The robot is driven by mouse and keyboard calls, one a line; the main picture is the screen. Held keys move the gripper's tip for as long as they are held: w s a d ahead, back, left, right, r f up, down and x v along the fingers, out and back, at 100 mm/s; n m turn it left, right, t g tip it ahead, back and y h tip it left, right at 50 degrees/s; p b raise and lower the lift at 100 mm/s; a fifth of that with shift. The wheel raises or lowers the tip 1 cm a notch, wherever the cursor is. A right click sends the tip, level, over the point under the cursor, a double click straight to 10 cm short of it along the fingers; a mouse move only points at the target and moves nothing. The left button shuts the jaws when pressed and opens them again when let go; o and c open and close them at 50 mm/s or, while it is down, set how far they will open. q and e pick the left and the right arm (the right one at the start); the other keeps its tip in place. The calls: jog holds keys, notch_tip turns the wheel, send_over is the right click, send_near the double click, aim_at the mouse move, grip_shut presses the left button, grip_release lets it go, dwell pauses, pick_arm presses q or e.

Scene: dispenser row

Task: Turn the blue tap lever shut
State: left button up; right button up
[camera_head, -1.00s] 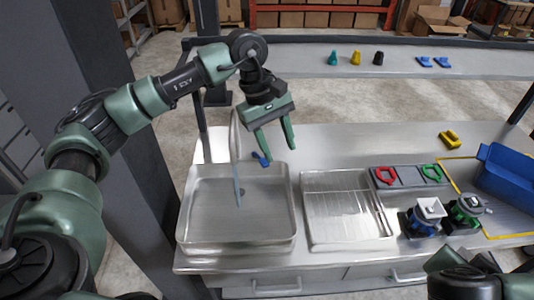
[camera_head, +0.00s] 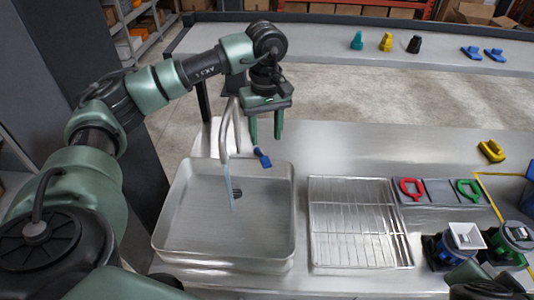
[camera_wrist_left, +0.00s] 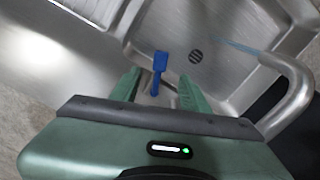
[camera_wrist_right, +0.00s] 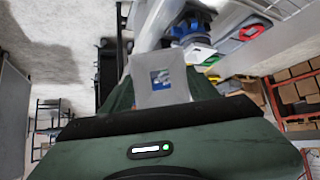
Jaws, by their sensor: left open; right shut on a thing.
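The blue tap lever (camera_head: 262,158) stands at the sink's back rim, right of the curved metal tap (camera_head: 225,125). A thin light-blue stream (camera_head: 229,185) runs from the spout into the sink. My left gripper (camera_head: 265,138) is open and points down above the lever. In the left wrist view, the lever (camera_wrist_left: 159,69) shows between and beyond the open fingers (camera_wrist_left: 160,90); I see no clear contact. My right gripper is shut on a pale, square-faced thing (camera_wrist_right: 160,80) with a blue patch, seen in the right wrist view; its fingers are mostly hidden.
The metal sink (camera_head: 160,225) lies below the tap, with a wire drying rack (camera_head: 360,225) to its right. A holder with red (camera_head: 411,188) and green (camera_head: 469,190) rings and two dispensers (camera_head: 464,236) stand further right. A raised shelf (camera_head: 310,63) runs behind.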

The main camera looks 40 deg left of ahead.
aim_at(266, 161)
pick_arm(q)
notch_tip(266, 161, down, 7)
jog(key=p, duration=0.2)
jog(key=shift+s+p, duration=0.15)
jog(key=shift+p, duration=0.15)
pick_arm(e)
notch_tip(266, 161, up, 3)
jog(key=shift+s+r, duration=0.1)
jog(key=shift+r, duration=0.05)
pick_arm(q)
jog(key=shift+f, duration=0.7)
pick_arm(e)
jog(key=shift+r, duration=0.1)
pick_arm(q)
grip_shut()
jog(key=shift+r, duration=0.1)
